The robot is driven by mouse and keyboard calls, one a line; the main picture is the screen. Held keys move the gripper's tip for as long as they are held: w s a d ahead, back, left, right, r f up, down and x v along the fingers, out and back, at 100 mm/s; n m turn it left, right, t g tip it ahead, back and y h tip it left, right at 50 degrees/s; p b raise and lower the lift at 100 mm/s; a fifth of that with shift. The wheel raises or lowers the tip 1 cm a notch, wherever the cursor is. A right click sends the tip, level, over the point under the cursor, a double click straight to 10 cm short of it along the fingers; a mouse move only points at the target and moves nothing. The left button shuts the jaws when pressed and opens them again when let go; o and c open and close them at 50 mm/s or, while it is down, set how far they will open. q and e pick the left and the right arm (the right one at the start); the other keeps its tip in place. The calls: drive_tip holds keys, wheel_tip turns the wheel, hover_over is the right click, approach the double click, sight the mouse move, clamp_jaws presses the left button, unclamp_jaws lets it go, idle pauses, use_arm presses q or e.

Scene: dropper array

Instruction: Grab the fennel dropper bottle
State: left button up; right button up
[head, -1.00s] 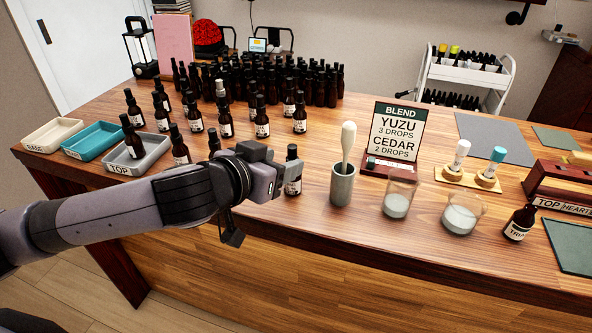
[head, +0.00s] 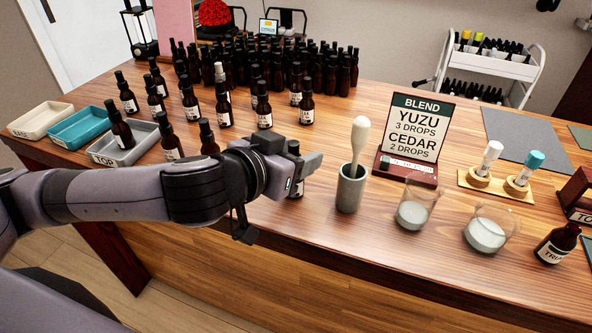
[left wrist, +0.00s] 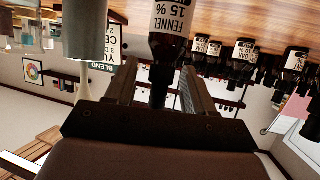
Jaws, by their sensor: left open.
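The fennel dropper bottle (left wrist: 172,22) is dark with a white label reading "FENNEL 15 %", seen upside down in the left wrist view. Its dark neck and cap reach down between the fingers of my left gripper (left wrist: 158,85). The fingers are open, one on each side, and I cannot tell whether either touches it. In the head view my left gripper (head: 303,165) covers most of the bottle; a strip of its label (head: 299,188) shows below and its cap above. My right gripper is not in view.
A grey mortar cup (head: 350,188) with a pale pestle stands just right of the gripper. The "BLEND" sign (head: 414,130), glass beakers (head: 415,205) and another dark bottle (head: 556,244) are farther right. Several dark bottles (head: 264,110) stand behind and left. Shallow trays (head: 84,128) are far left.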

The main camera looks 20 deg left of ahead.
use_arm(q)
clamp_jaws()
